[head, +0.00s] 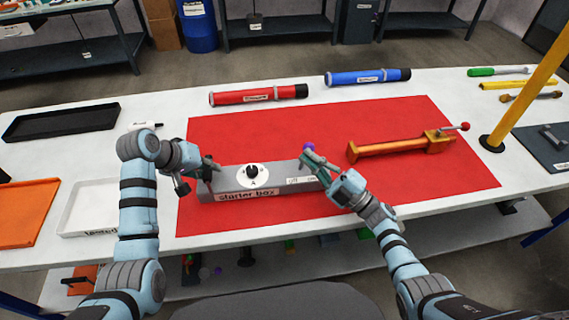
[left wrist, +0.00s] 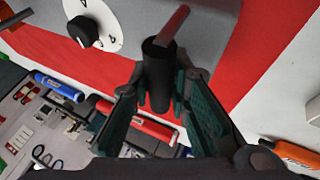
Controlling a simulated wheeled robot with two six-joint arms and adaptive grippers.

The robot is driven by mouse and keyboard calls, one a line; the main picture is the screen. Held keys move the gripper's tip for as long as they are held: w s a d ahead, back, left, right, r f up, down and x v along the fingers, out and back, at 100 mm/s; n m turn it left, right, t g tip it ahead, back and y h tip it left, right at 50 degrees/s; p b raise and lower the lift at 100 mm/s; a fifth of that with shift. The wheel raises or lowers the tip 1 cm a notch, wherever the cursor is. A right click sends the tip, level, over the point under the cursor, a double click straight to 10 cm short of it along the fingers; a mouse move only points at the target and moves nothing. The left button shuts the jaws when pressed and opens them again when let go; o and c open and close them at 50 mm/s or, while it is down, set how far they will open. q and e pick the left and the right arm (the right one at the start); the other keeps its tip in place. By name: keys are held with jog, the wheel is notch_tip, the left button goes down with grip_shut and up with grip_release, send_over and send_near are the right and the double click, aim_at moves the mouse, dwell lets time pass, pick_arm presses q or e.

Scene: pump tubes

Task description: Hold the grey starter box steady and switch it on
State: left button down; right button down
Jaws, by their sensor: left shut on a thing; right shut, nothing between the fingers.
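The grey starter box (head: 222,182) lies on the red mat with its name label to the front. A white dial (head: 263,179) with a black knob (head: 253,170) is on top; the knob also shows in the left wrist view (left wrist: 85,32). "Off" and "on" labels are towards the box's right end. My left gripper (head: 209,168) is at the box's left end, its fingers shut on a black upright grip (left wrist: 157,75). My right gripper (head: 312,161) is shut and empty over the right end, close to a purple ball knob (head: 309,147). Contact there is unclear.
An orange tool (head: 385,148) lies on the red mat (head: 400,193) to the right. Red (head: 259,95) and blue (head: 368,77) tubes lie behind the mat. A yellow post (head: 524,85) stands at right. A white tray (head: 72,232) and an orange tray (head: 28,215) are at left.

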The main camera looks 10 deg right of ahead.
jog(key=shift+d+f, duration=0.1)
jog(key=shift+d, duration=0.1)
jog(key=shift+a, duration=0.15)
jog(key=s+d+f, duration=0.2)
jog(key=s+d, duration=0.2)
jog(key=s, duration=0.4)
jog(key=shift+s, duration=0.2)
jog(key=shift+f, duration=0.1)
